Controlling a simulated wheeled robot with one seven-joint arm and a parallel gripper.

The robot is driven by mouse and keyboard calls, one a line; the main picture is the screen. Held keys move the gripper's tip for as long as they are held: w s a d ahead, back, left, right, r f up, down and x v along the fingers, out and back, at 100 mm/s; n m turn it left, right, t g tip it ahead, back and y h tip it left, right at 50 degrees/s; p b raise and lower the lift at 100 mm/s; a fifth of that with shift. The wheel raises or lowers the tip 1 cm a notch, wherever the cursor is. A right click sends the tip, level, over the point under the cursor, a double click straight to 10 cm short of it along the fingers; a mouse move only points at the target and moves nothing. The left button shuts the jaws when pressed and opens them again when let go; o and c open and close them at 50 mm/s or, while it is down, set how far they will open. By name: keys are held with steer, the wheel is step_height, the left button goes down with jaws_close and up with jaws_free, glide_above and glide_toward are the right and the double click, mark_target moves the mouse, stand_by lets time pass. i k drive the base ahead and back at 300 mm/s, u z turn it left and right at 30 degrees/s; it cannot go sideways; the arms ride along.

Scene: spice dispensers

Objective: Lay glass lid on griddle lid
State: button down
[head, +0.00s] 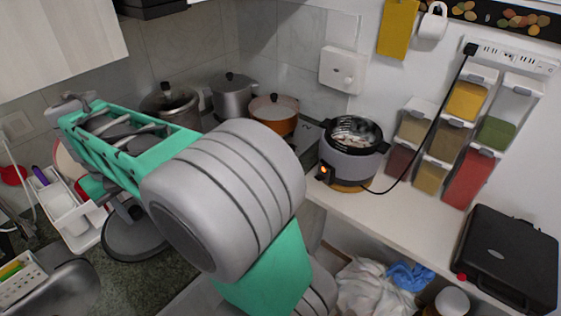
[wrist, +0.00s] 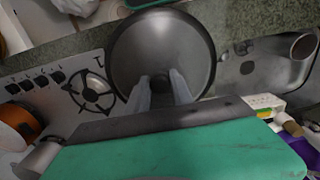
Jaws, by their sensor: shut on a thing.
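The glass lid (wrist: 165,42) is a round, dark, see-through disc with a metal rim and a central knob. My gripper (wrist: 160,92) is shut on its knob in the wrist view. In the head view the lid (head: 130,246) shows at lower left, partly covered by my arm, above the dark counter between sink and stove. I cannot tell its height above the counter. The black griddle, with its flat closed griddle lid (head: 512,246) on top, is at the far right of the white shelf in the head view, well apart from my gripper.
Pots and an orange pan (head: 274,113) stand at the back. A grey cooker (head: 350,163) with a cord stands on the white shelf (head: 400,208). Spice dispensers (head: 470,178) hang above it. The wrist view shows a stove burner (wrist: 90,90) left and a sink (wrist: 265,65) right.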

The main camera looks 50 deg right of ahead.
mark_target(513, 247)
steer(key=u, duration=0.4)
steer(key=k, duration=0.9)
steer(key=z, duration=1.5)
steer(key=i, duration=0.5)
steer(key=u, duration=0.05)
